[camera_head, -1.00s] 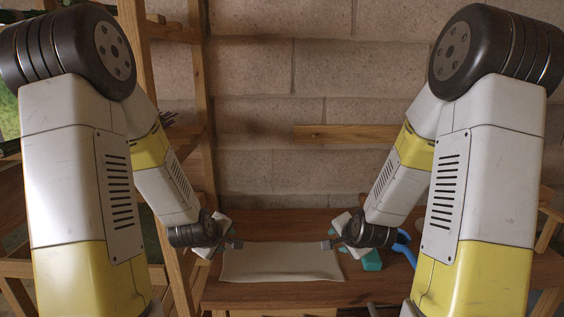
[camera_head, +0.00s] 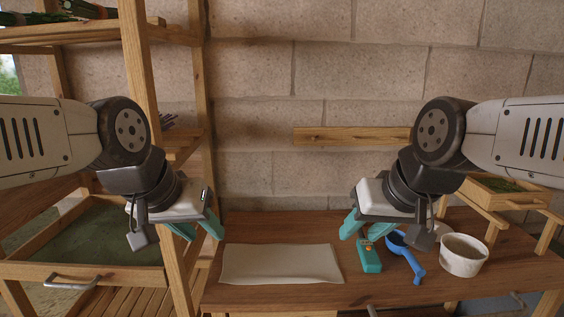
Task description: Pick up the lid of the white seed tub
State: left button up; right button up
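The white seed tub (camera_head: 464,258) stands upright at the right of the wooden table. Its round top shows a pale rim around a grey-brown middle, and I cannot tell whether this is a lid or the open inside. My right gripper (camera_head: 364,226) is above the table, left of the tub and apart from it, with its teal fingers spread and nothing between them. My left gripper (camera_head: 196,230) is near the table's left edge, far from the tub, also with its teal fingers spread and empty.
A pale sheet (camera_head: 282,264) lies mid-table. A wooden rack (camera_head: 184,150) stands left, close to my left gripper. A wooden stand (camera_head: 488,199) rises behind the tub.

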aim_at(442, 228)
jog(key=z, duration=1.5)
